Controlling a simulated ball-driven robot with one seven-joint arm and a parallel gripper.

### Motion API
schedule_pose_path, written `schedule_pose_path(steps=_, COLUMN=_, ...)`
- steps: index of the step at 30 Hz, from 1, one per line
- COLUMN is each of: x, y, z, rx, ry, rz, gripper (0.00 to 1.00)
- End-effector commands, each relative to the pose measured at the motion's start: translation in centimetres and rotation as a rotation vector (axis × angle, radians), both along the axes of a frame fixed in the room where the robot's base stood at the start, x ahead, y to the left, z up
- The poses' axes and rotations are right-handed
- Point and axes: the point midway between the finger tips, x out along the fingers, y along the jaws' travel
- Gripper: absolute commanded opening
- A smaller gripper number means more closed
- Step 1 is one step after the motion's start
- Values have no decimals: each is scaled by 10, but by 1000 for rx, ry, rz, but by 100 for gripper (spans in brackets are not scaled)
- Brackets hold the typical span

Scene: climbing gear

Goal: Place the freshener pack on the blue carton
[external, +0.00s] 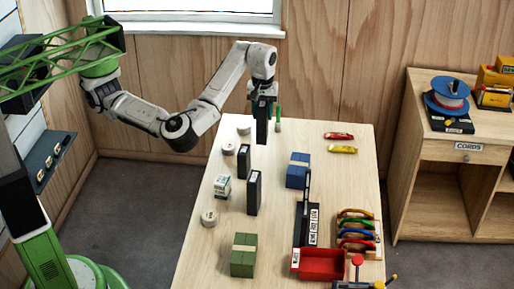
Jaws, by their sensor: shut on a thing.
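My gripper (263,98) is above the far part of the wooden table, pointing down. It is shut on a dark, flat, upright pack (262,128), which hangs below it. The pack's label cannot be read, so I cannot tell for certain that it is the freshener pack. The held pack is apart from the carton.
Two dark upright boxes (254,193), a white-green box (222,188), pale rolls (209,218) and a green carton (243,255) stand left. A black holder (305,222), red bin (321,265) and coloured carabiners (356,231) stand right. Red and yellow packets (341,149) lie behind.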

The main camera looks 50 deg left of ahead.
Motion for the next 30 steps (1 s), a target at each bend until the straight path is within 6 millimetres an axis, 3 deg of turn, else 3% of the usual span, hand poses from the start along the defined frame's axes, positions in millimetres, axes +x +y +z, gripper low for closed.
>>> schedule_pose_path(steps=5, x=7, y=-9, z=-2, rx=4, ry=4, rz=-3, gripper=9)
schedule_pose_path(steps=17, x=77, y=-42, z=-39, rx=4, ry=6, rz=-4, gripper=9)
schedule_pose_path(steps=21, x=95, y=-52, z=-63, rx=2, ry=6, rz=-5, gripper=9)
schedule_pose_path(steps=30, x=115, y=-63, z=-91, rx=-1, ry=4, rz=-4, gripper=9)
